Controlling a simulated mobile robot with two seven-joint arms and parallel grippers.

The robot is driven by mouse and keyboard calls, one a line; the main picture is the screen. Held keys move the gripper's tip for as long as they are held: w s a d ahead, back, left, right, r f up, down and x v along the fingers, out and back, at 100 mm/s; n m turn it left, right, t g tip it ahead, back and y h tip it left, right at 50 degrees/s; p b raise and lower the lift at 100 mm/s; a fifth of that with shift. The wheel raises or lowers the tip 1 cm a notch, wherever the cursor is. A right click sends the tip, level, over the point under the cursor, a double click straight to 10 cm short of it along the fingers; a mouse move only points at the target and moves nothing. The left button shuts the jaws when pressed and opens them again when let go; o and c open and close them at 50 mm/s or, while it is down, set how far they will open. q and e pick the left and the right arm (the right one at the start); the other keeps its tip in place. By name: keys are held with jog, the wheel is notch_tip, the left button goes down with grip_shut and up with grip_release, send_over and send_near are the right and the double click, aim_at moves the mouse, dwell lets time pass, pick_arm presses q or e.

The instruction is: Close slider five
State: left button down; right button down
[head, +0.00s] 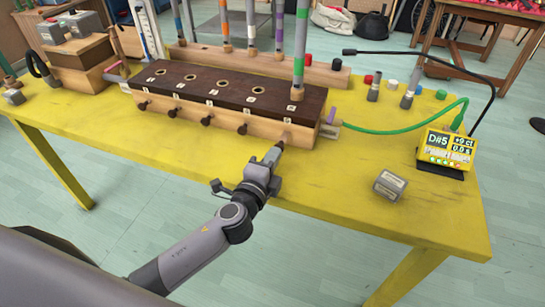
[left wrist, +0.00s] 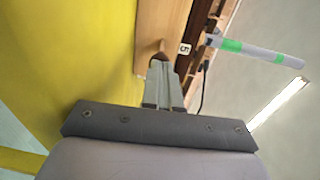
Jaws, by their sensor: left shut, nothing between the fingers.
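The long wooden box with a dark top (head: 230,90) stands on the yellow table. Dark slider knobs stick out of its front in a row; one is the knob by label 4 (head: 241,129). Slider five (head: 286,136) is at the right end, and its knob is mostly hidden by my fingertips in the head view. In the left wrist view slider five's brown knob (left wrist: 159,47) shows just beyond the fingertips, beside the label 5 (left wrist: 184,48). My left gripper (head: 280,146) is shut and empty, its tips at or touching the knob; I cannot tell which. My right gripper is out of view.
A tube with a green band (head: 300,45) stands at the box's right end. A green cable (head: 390,131) runs to a yellow tuner display (head: 447,150) reading D#5. A small metal block (head: 389,185) lies right of my gripper. The table's front is otherwise clear.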

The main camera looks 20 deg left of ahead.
aim_at(277, 145)
pick_arm(q)
jog(key=shift+w+d+b, duration=0.1)
jog(key=shift+w+b, duration=0.4)
jog(key=shift+w, duration=1.1)
jog(key=shift+w+r, duration=0.15)
jog(key=shift+w, duration=0.05)
jog(key=shift+r, duration=0.1)
